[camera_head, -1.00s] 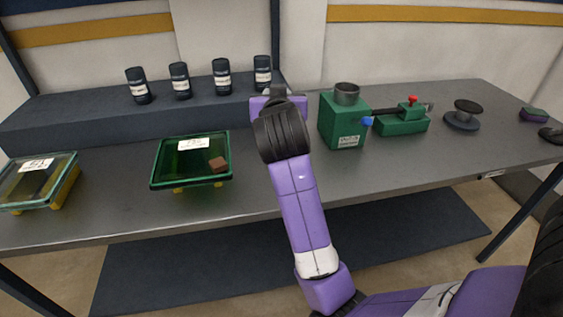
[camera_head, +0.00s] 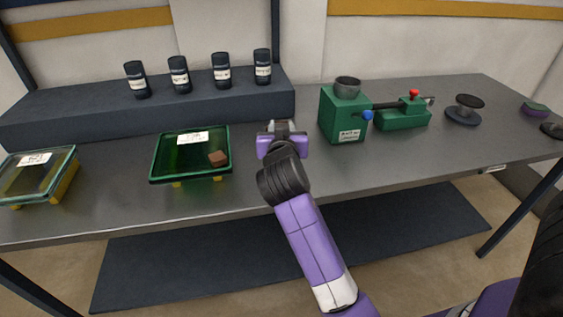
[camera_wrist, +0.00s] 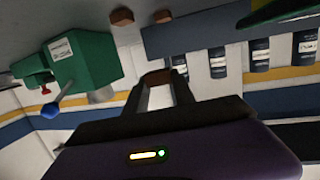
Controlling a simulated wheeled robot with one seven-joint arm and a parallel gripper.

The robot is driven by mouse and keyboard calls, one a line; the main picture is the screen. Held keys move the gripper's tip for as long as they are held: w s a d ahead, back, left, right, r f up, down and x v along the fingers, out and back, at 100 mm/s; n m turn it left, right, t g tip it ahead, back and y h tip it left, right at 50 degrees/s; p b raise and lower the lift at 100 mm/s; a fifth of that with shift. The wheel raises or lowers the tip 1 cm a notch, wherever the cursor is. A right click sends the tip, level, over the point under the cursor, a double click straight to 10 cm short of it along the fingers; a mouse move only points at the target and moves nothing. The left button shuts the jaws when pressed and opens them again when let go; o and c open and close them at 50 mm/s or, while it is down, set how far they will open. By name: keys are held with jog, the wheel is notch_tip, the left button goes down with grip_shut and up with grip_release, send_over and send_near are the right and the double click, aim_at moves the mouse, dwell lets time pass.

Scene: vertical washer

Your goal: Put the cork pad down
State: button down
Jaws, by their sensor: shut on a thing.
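My gripper (camera_head: 280,127) is over the table between the green tray and the green box in the head view. In the wrist view, which is upside down, its two dark fingers (camera_wrist: 160,92) are shut on a thin brown piece, which looks like the cork pad (camera_wrist: 155,77). In the head view the hand hides that piece. Two brown many-sided pieces (camera_wrist: 122,17) (camera_wrist: 162,15) lie on the table beyond the fingers in the wrist view. I cannot tell whether the held pad touches anything.
The green tray (camera_head: 160,172) holds a brown block (camera_head: 218,158). A clear tray (camera_head: 60,180) stands farther left. The green box (camera_head: 340,125) with a metal cup stands to the right, beside a green device (camera_head: 402,120). Several dark bottles (camera_head: 180,75) stand on the raised shelf (camera_head: 150,110).

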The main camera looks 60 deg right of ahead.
notch_tip(320, 180, down, 11)
jog(key=shift+f+b, duration=0.1)
jog(key=shift+b, duration=0.3)
jog(key=shift+f, duration=0.2)
jog(key=c, duration=1)
grip_release()
jog(key=shift+c, duration=0.2)
jog(key=shift+r, duration=0.1)
